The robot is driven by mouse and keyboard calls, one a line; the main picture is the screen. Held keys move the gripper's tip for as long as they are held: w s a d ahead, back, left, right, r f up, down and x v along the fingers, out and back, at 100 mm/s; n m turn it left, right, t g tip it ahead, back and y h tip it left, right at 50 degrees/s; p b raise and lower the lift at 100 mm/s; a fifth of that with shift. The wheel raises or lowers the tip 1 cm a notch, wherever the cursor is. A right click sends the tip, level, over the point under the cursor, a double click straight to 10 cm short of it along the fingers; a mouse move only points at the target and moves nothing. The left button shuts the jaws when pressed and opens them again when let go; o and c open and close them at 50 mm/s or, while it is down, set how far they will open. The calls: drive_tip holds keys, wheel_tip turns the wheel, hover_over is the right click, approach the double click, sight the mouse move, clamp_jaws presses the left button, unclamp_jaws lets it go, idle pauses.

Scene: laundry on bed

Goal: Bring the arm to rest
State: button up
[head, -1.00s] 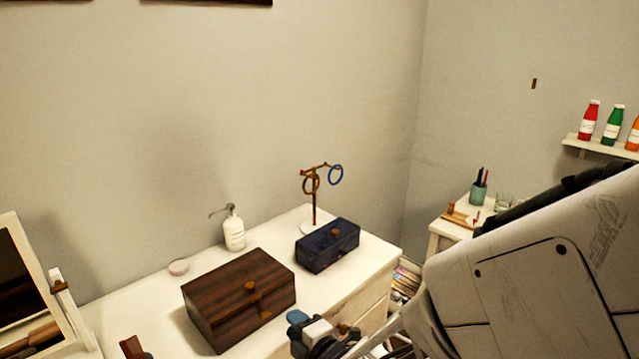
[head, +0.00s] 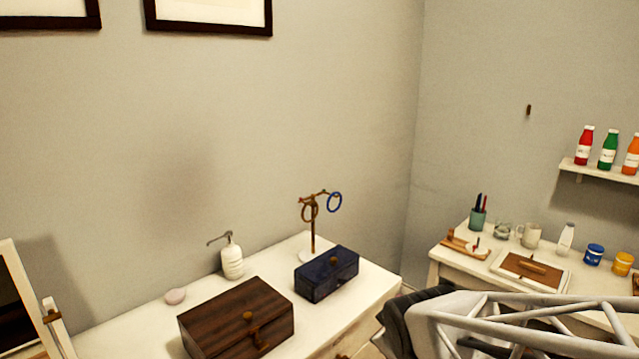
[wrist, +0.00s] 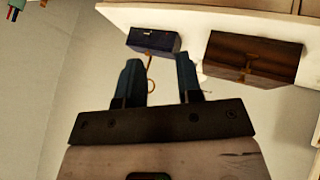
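My gripper (wrist: 158,78) shows in the wrist view with its two blue-grey fingers apart and nothing held between them. Beyond the fingers are the dresser (wrist: 185,18), a dark blue box (wrist: 153,41) and a brown wooden box (wrist: 252,58), all well clear of the fingertips. In the head view my arm crosses the bottom right corner, and the gripper itself is out of the picture.
The dresser (head: 345,318) holds the brown box (head: 236,318), blue box (head: 327,274), white pump bottle (head: 232,261), ring stand (head: 313,230) and mirror (head: 28,300). A side table (head: 445,258) holds cups and jars. Bottles (head: 608,149) stand on a wall shelf.

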drive_tip(key=s+d+r+m+g, duration=0.2)
drive_tip(key=s+r+m, duration=0.1)
drive_tip(key=s, duration=0.4)
drive_tip(key=s+d+r+m+g, duration=0.3)
drive_tip(key=s+m, duration=0.2)
drive_tip(key=s, duration=0.2)
drive_tip(key=shift+r+h, duration=0.4)
drive_tip(key=shift+s, duration=0.1)
